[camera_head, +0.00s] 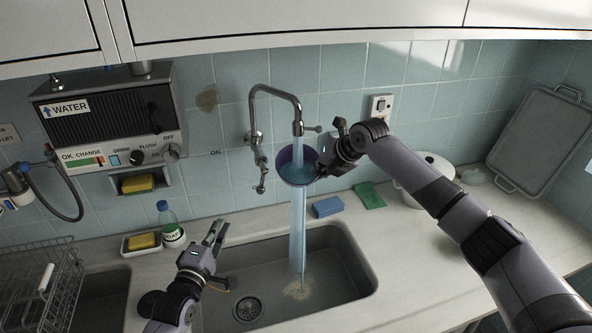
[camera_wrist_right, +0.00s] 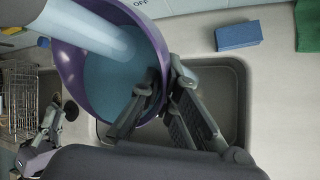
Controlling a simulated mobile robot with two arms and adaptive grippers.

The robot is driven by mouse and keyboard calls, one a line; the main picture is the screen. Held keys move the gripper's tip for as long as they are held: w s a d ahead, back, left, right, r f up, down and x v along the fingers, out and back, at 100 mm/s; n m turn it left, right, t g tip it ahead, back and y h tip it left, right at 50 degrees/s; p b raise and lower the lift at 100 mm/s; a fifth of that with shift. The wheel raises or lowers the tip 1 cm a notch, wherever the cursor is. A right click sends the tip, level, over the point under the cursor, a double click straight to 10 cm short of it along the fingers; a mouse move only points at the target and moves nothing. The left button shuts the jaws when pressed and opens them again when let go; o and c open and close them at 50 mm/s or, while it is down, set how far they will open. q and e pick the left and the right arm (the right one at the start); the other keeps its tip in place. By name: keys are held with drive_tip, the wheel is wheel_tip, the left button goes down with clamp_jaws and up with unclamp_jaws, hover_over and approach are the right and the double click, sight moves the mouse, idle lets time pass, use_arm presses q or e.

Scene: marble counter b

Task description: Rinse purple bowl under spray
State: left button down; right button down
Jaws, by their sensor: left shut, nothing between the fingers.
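The purple bowl (camera_head: 284,157) is held in the air under the running tap (camera_head: 298,127), tilted, with its opening partly toward me. Water (camera_head: 298,215) pours from the spout into it and falls on into the sink. In the right wrist view the bowl (camera_wrist_right: 72,62) shows blue water inside. My right gripper (camera_head: 324,163) is shut on the bowl's right rim, one finger inside and one outside. My left gripper (camera_head: 216,234) is shut and empty above the sink's left part, apart from the bowl, its fingers pointing up.
The grey sink (camera_head: 345,262) has a drain (camera_head: 248,309) and a pale stain. Behind it lie a blue sponge (camera_head: 327,207) and a green cloth (camera_head: 369,195). A soap bottle (camera_head: 170,222) and a sponge dish (camera_head: 141,243) stand left. A wire rack (camera_head: 42,285) is at far left.

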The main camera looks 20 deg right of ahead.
sight(262, 178)
idle(0.3)
use_arm(q)
drive_tip(key=shift+r, duration=0.15)
drive_tip(key=shift+r, duration=0.15)
idle(0.3)
drive_tip(key=w+d+r+m+g+y, duration=0.1)
drive_tip(key=w+r+m+g, duration=0.2)
drive_tip(key=w+r+m, duration=0.3)
drive_tip(key=w+d+f, duration=0.3)
drive_tip(key=w+d, duration=0.2)
drive_tip(key=d, duration=0.2)
drive_tip(key=shift+w+d+f+n, duration=0.25)
drive_tip(key=shift+w+f+n, duration=0.1)
drive_tip(key=shift+f+n, duration=0.05)
idle(0.6)
